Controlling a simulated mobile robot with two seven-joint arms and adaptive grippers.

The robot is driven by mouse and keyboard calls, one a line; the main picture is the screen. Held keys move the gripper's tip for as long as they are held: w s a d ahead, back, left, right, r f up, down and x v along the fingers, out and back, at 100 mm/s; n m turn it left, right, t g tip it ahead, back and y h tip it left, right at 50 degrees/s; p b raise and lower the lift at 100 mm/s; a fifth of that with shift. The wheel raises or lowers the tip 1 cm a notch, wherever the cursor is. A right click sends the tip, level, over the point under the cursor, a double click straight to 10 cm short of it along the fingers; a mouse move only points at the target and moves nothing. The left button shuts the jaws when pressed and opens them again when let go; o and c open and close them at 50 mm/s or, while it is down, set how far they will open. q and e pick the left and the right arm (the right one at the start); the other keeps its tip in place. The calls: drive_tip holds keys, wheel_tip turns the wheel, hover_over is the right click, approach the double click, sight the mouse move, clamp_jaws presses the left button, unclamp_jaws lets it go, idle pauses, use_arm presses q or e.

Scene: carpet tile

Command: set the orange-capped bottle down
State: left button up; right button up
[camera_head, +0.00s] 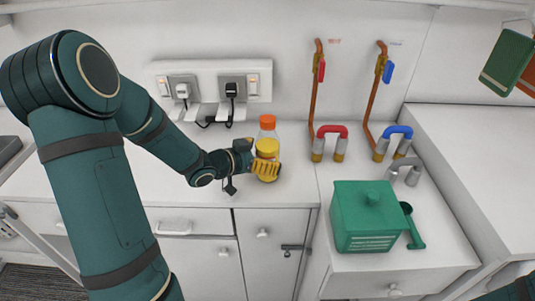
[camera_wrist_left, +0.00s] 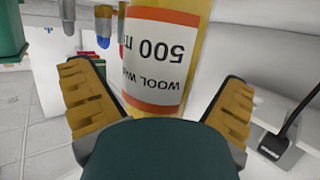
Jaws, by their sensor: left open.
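The orange-capped bottle (camera_head: 267,123) stands upright on the white counter, near its front edge; it is clear at the top, with yellow contents. My left gripper (camera_head: 266,168) is at the bottle's lower part, its yellow fingers partly covering it. In the left wrist view the bottle (camera_wrist_left: 165,55), with an orange-edged label reading 500 and WOOL, appears upside down between the spread fingers of the left gripper (camera_wrist_left: 158,105). Gaps show between the bottle and both fingers. The bottle's base is partly hidden by the fingers. My right gripper is out of view.
A green box (camera_head: 367,217) with a knobbed lid sits to the right, a green scoop (camera_head: 411,226) beside it. Red (camera_head: 331,131) and blue (camera_head: 397,132) pipe bends stand behind. Sockets with plugs (camera_head: 207,90) are on the wall. The counter left of the gripper is clear.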

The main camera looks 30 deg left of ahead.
use_arm(q)
drive_tip(key=p+v, duration=0.1)
drive_tip(key=v, duration=1)
drive_tip(key=shift+p, duration=0.4)
